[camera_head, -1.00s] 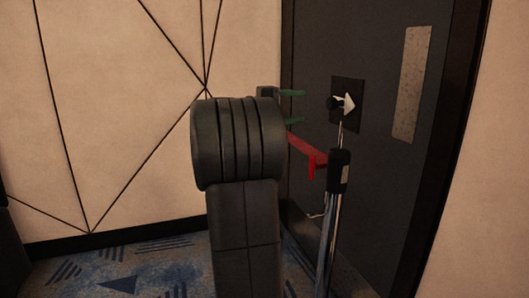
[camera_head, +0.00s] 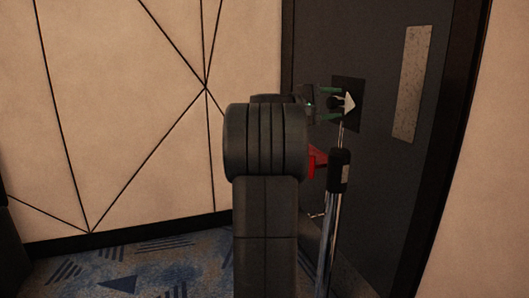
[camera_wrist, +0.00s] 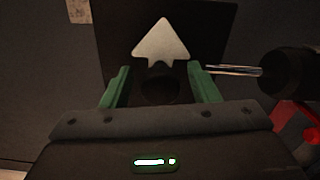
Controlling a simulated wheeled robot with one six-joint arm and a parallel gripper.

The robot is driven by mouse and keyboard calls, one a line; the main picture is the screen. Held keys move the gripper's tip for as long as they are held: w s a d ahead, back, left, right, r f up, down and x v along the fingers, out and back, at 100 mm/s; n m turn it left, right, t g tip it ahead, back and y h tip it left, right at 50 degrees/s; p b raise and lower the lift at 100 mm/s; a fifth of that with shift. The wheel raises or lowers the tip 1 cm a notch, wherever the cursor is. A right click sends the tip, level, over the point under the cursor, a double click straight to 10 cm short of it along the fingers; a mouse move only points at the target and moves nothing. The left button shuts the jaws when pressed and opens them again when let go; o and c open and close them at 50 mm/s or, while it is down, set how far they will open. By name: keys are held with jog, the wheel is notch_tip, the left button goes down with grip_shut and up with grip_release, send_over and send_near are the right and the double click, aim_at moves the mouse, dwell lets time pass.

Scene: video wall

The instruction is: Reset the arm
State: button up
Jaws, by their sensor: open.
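My gripper (camera_head: 333,103) is open, with its two green fingers reaching toward the dark door. In the wrist view the fingers of my gripper (camera_wrist: 160,82) stand on either side of a round black knob (camera_wrist: 160,88), with gaps visible between them and it. I cannot tell whether the fingertips touch the door. The knob sits on a black square plate (camera_head: 352,118) with a white arrow (camera_wrist: 162,42). My dark arm hides part of the door and the wrist in the head view.
A metal pole (camera_head: 328,245) with a black grip (camera_head: 339,171) stands close right of my arm. A red part (camera_head: 318,161) is beside it, partly hidden. The dark door (camera_head: 385,190) carries a pale strip (camera_head: 411,85). Carpet on the left is clear.

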jog(key=n+p, duration=0.4)
jog(key=shift+r, duration=0.35)
jog(key=n+p, duration=0.9)
jog(key=p, duration=0.1)
jog(key=shift+w+r, duration=0.1)
jog(key=shift+f+n+p, duration=0.25)
jog(key=shift+n+p, duration=1.15)
jog(key=shift+n, duration=0.3)
